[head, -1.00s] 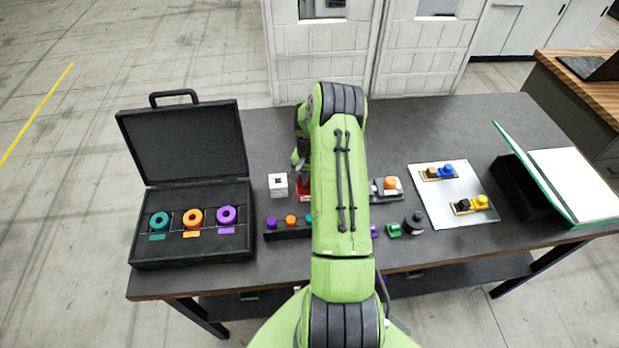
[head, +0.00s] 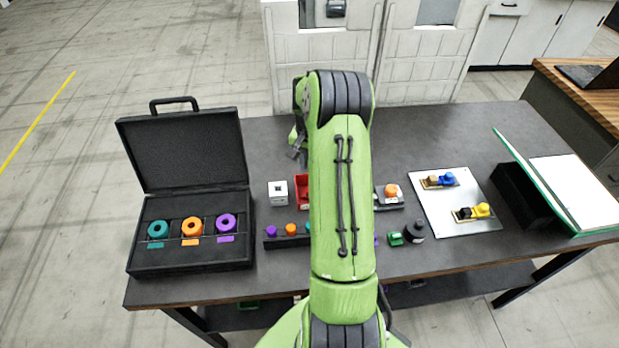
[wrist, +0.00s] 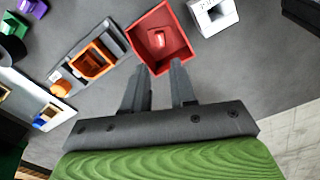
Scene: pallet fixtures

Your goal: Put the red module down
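The red module (head: 302,192) is an open-topped red box with a small red and white piece inside. It stands upright on the dark table, partly hidden by my arm in the head view. In the wrist view the red module (wrist: 143,31) is just beyond my fingertips, apart from them as far as I can tell. My gripper (wrist: 161,70) has its two fingers spread with nothing between them. In the head view my gripper (head: 299,155) is mostly hidden behind my arm and hangs above the table behind the red module.
A white cube (head: 277,192) with a square hole stands just left of the red module. A grey fixture with an orange block (head: 391,190) is to the right. An open black case (head: 140,258) with rings is at left; a light plate (head: 438,222) with small parts is at right.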

